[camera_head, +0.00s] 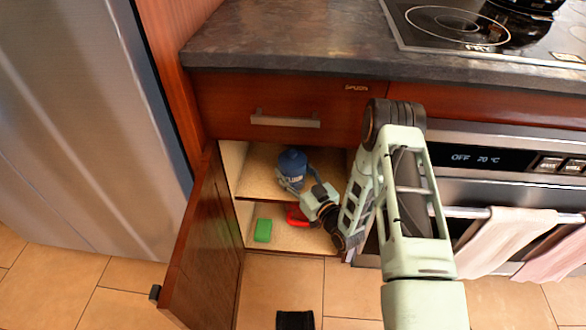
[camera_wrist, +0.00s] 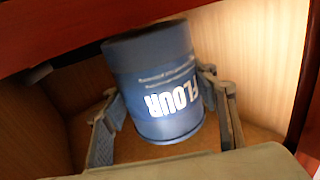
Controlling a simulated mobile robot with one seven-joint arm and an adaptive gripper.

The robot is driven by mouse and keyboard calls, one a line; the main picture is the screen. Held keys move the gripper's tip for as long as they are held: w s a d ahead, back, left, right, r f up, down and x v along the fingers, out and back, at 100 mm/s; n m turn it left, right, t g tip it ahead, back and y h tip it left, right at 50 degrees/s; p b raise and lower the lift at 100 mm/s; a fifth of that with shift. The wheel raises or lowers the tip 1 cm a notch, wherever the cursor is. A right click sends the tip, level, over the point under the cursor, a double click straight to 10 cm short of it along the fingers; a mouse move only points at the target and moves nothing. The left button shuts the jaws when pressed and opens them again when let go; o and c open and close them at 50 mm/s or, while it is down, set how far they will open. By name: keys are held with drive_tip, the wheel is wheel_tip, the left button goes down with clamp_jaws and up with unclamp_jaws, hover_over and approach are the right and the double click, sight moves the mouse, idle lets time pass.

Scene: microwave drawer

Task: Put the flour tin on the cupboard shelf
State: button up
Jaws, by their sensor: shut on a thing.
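The blue flour tin (camera_head: 291,165) is inside the open cupboard, at the level of the upper shelf (camera_head: 255,184). In the wrist view the tin (camera_wrist: 160,75) shows its white FLOUR lettering upside down and looks slightly tilted in the picture. My gripper (camera_head: 298,183) reaches in from the right and is shut on the tin. In the wrist view its fingers (camera_wrist: 165,115) press on both sides of the tin. Whether the tin's base touches the shelf is hard to tell.
The cupboard door (camera_head: 200,240) stands open at the left. A green block (camera_head: 263,230) and a red object (camera_head: 297,215) lie on the cupboard's lower level. A closed drawer (camera_head: 230,105) is above. The oven (camera_head: 480,185) with hanging towels is at the right.

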drive_tip(key=shift+f, duration=0.3)
drive_tip(key=o, duration=1.3)
drive_tip(key=shift+f, duration=0.1)
